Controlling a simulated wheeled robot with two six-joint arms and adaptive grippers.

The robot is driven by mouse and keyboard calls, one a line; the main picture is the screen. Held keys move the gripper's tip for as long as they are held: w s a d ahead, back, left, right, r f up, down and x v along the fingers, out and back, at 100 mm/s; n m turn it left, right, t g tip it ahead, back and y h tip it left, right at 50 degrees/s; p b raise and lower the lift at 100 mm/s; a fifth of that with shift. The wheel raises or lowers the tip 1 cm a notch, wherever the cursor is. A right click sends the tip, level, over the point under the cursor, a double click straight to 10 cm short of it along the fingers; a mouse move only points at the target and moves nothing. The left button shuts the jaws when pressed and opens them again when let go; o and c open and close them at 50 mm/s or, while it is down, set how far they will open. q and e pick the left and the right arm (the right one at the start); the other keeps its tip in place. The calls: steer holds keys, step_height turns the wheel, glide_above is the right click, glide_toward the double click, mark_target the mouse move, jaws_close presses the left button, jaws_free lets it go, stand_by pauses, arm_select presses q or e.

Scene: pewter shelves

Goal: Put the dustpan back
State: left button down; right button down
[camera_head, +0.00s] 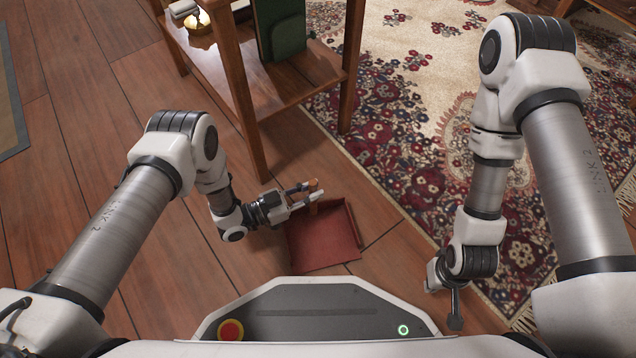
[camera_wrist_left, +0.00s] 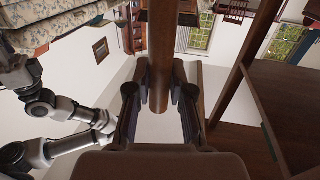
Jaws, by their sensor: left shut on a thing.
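The dustpan (camera_head: 327,243) has a dark red pan and a wooden handle. It is below and to the right of the wooden stand's front leg in the head view. My left gripper (camera_head: 312,191) is shut on its handle; in the left wrist view the brown handle (camera_wrist_left: 160,40) runs upright between the two fingers (camera_wrist_left: 158,88). I cannot tell whether the pan touches the floor or hangs just above it. My right gripper (camera_head: 455,312) hangs low at the right of the head view, apart from the dustpan; its jaws do not show clearly.
A wooden stand (camera_head: 240,95) with a low shelf (camera_head: 290,85) is just beyond my left gripper. A green object (camera_head: 283,40) stands on that shelf. A patterned rug (camera_head: 400,130) covers the floor at right. Bare wood floor (camera_head: 75,130) lies at left.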

arm_select(q)
steer(key=shift+f, duration=0.6)
steer(key=c, duration=1)
jaws_free()
steer(key=shift+c, duration=0.2)
arm_select(e)
steer(key=shift+w+d+f, duration=0.15)
steer(key=shift+w+f, duration=0.15)
steer(key=shift+f, duration=0.1)
arm_select(q)
steer(key=p+v, duration=0.5)
steer(key=v, duration=0.7)
steer(key=shift+r+p, duration=0.25)
steer(key=shift+p, duration=0.1)
arm_select(e)
steer(key=r, duration=0.5)
steer(key=shift+s+r, duration=0.25)
